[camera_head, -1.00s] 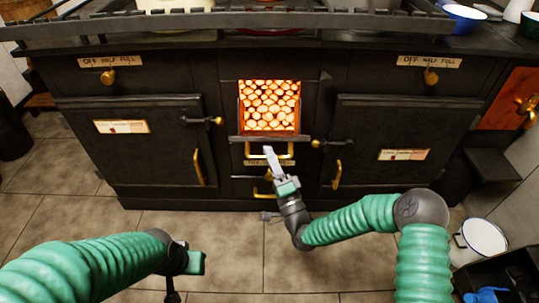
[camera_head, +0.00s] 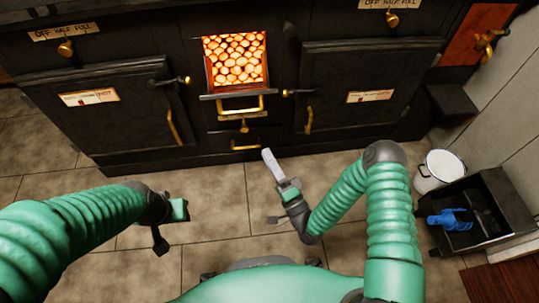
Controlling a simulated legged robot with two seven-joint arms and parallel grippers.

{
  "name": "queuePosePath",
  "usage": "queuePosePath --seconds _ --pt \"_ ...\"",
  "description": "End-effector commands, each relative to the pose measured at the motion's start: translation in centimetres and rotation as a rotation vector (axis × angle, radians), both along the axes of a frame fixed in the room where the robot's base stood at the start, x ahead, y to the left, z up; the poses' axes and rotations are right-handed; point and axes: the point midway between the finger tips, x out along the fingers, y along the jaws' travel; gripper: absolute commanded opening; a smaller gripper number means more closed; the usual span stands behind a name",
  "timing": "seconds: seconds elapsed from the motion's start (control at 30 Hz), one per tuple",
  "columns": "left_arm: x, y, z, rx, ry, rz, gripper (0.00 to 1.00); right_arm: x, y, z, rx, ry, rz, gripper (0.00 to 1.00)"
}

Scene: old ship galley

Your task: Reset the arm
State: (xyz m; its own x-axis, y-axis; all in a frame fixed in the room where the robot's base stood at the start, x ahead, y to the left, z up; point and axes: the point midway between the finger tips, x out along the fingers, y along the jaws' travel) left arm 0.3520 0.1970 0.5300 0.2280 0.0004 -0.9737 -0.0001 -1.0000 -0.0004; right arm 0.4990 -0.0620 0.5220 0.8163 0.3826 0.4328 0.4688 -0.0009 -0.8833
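My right arm (camera_head: 338,198) is green and ribbed and comes in from the lower right, bent at a grey elbow. Its gripper (camera_head: 273,165) points up toward the stove, over the floor, with pale fingers that look close together. I cannot tell whether they hold anything. My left arm (camera_head: 85,222) reaches in from the left. Its gripper (camera_head: 170,210) is seen from behind and side, over the floor, and its fingers are not clear. Both grippers are apart from the stove front.
The black stove (camera_head: 130,145) spans the back, with a glowing firebox (camera_head: 235,60) and brass handles. At right stand a white bucket (camera_head: 438,170) and a black crate (camera_head: 480,235) holding a blue item (camera_head: 450,219). Tiled floor (camera_head: 215,255) is clear between the arms.

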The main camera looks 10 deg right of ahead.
Motion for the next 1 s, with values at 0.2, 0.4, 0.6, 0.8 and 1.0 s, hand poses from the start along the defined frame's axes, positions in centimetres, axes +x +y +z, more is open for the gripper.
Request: queuePosePath --seconds 0.2,0.4,0.6,0.8,1.0 --pt "0.0 0.0 0.1 0.0 0.0 0.0 0.36 -0.4 -0.2 -0.3 0.0 0.0 0.0 0.36" --pt "0.0 0.0 0.1 0.0 0.0 0.0 0.36 -0.4 -0.2 -0.3 0.0 0.0 0.0 0.36" --pt "0.0 0.0 0.2 0.0 0.0 0.0 0.36 0.6 1.0 -0.4 -0.131 0.026 0.03 0.36" --pt "0.0 0.0 0.9 0.0 0.0 0.0 0.36 3.8 1.7 -3.7 -0.861 0.22 0.116 0.36" --pt "0.0 0.0 1.3 0.0 0.0 0.0 0.36 1.3 -7.1 -3.8 -1.466 0.564 0.136 0.36"
